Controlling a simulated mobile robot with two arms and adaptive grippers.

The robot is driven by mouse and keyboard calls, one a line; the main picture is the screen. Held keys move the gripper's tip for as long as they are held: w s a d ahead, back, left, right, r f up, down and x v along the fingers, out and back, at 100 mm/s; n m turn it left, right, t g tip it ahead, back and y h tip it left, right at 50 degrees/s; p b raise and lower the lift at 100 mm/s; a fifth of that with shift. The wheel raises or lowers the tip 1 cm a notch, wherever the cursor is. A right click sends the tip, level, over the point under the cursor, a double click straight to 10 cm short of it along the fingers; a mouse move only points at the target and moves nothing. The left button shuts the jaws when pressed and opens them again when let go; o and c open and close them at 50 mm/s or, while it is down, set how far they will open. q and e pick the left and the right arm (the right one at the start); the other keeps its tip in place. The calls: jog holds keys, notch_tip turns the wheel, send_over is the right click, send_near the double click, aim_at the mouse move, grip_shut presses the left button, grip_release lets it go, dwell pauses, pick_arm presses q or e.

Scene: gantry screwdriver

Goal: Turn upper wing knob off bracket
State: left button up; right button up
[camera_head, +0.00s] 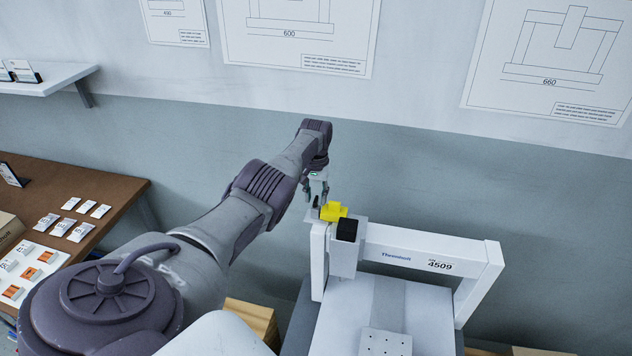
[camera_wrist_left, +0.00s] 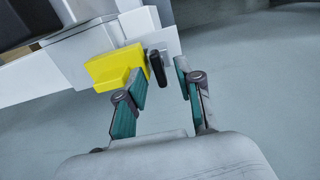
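A small dark knob (camera_wrist_left: 157,67), which looks like the wing knob, stands out beside the yellow block (camera_wrist_left: 117,66) in the left wrist view. In the head view the yellow block (camera_head: 333,211) sits at the upper left corner of the white gantry frame (camera_head: 400,245); the knob is tiny there. My left gripper (camera_head: 317,195) is open just beyond the yellow block. In the wrist view its teal fingers (camera_wrist_left: 160,74) stand apart on either side of the dark knob, with a clear gap to the right finger. Contact on the left finger side cannot be told. My right gripper is not in view.
A white carriage with a black cap (camera_head: 347,229) stands right beside the yellow block. A brown table (camera_head: 95,185) with small cards lies to the left, below a white shelf (camera_head: 45,82). The grey wall (camera_head: 430,160) is behind the gantry.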

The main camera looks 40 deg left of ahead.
aim_at(316, 198)
pick_arm(q)
notch_tip(316, 198, up, 12)
dwell(0.5)
jog(key=shift+f, duration=0.15)
dwell(0.3)
